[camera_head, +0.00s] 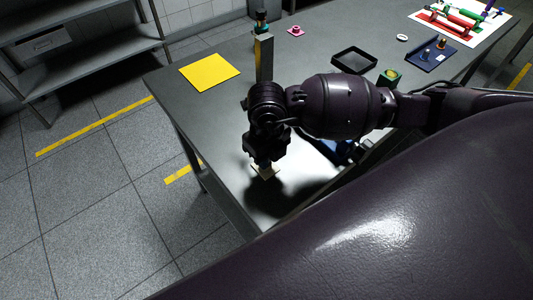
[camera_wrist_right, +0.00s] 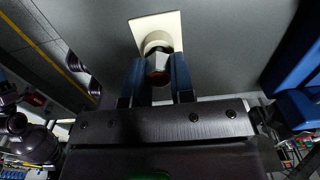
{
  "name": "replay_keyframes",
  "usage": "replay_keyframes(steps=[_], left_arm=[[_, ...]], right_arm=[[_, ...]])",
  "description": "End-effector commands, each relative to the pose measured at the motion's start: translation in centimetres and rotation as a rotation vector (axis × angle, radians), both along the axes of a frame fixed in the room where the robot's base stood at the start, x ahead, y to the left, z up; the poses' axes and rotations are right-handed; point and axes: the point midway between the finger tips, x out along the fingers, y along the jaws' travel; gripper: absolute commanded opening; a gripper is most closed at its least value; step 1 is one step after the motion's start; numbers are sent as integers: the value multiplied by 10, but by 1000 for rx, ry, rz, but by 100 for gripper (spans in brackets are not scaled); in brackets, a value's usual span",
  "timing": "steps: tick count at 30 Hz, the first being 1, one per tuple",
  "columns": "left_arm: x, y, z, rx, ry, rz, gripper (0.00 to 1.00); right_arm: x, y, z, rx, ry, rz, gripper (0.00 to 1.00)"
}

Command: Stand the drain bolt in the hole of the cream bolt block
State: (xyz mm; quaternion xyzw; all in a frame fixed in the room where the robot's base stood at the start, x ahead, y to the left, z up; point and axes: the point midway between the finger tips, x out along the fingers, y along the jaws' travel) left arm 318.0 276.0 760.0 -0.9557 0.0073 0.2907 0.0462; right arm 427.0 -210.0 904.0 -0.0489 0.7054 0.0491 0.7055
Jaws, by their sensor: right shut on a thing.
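The cream bolt block (camera_head: 268,175) lies near the front left part of the table, mostly hidden under my right gripper (camera_head: 264,162). In the right wrist view the block (camera_wrist_right: 146,27) shows as a square cream plate with a round raised collar. My right gripper (camera_wrist_right: 158,75) points down at it, its blue fingers shut on the drain bolt (camera_wrist_right: 158,62), a small pale grey piece with a dark part. The bolt overlaps the collar in this view. I cannot tell whether its end is in the hole or just above it. My left gripper is not in view.
A tall post (camera_head: 264,57) stands behind my right wrist, with a yellow mat (camera_head: 209,71) to its left. A black open tray (camera_head: 354,59), a green block (camera_head: 390,77) and a blue tray (camera_head: 432,56) lie further right. The table's left edge is close to the block.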

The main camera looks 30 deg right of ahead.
Motion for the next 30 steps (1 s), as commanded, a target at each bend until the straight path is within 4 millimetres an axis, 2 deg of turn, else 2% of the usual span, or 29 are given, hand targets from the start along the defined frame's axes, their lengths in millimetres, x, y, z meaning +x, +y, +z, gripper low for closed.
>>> replay_keyframes(steps=[10,11,15,17,26,30], left_arm=[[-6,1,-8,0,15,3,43],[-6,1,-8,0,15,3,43],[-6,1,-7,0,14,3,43],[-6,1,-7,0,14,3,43],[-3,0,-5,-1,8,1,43],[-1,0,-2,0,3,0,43]], right_arm=[[0,0,-8,0,1,0,0],[0,0,-8,0,0,0,24],[0,0,-7,0,0,0,46],[0,0,-7,0,0,0,52],[0,0,-5,0,-1,0,52],[1,0,8,0,-4,1,52]])
